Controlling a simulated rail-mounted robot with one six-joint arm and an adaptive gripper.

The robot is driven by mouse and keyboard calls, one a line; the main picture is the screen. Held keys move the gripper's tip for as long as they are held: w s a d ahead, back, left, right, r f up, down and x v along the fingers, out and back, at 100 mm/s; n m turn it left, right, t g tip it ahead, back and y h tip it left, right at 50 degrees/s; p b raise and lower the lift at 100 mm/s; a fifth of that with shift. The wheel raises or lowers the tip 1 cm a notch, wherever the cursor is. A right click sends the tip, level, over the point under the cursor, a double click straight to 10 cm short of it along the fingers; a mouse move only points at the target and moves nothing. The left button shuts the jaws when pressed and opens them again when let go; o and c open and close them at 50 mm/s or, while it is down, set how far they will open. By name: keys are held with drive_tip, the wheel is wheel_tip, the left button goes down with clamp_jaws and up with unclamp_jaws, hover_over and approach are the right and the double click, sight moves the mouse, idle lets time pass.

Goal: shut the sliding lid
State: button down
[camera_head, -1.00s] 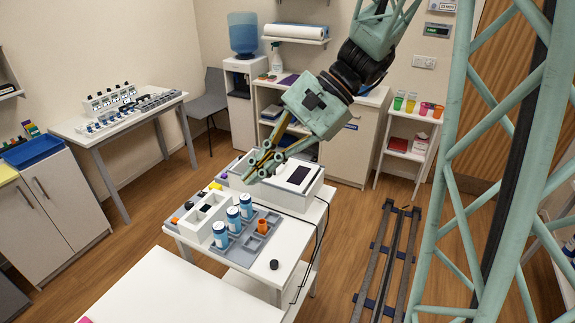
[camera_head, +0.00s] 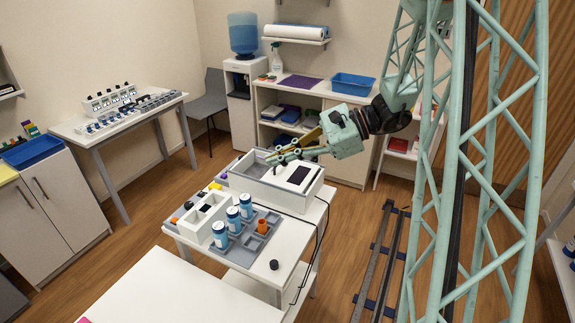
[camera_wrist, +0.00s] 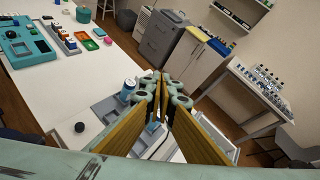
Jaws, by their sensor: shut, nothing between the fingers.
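A white box (camera_head: 291,200) stands at the back of the small white table. Its top carries a lid with a dark rectangular panel (camera_head: 299,175) on the right part. The left part of the top is open and shows a grey inside (camera_head: 252,168). My gripper (camera_head: 270,157) is shut and empty, reaching in from the right with its fingertips over the box's far side near the opening. I cannot tell whether the fingers touch the lid. In the wrist view the fingers (camera_wrist: 160,80) meet and hide most of the box.
A dark cable (camera_head: 318,235) hangs at the table's right edge.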

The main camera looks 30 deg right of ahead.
sight(287, 171)
drive_tip(key=w+d+f+m+t+h, duration=0.1)
drive_tip(key=w+d+f+m+t, duration=0.2)
drive_tip(key=d+f, duration=0.4)
drive_tip(key=w+d+f+m+t+h, duration=0.1)
drive_tip(key=w+d+f+m+t, duration=0.3)
drive_tip(key=d, duration=1)
wheel_tip(287, 171, down, 4)
drive_tip(key=shift+w+d+m+h, duration=0.15)
drive_tip(key=shift+d+m+h, duration=0.15)
drive_tip(key=shift+m, duration=0.9)
drive_tip(key=shift+w+a+b, duration=0.1)
drive_tip(key=shift+w+b, duration=0.05)
drive_tip(key=shift+b, duration=0.15)
drive_tip(key=shift+x, duration=6.85)
drive_tip(key=shift+f, duration=0.1)
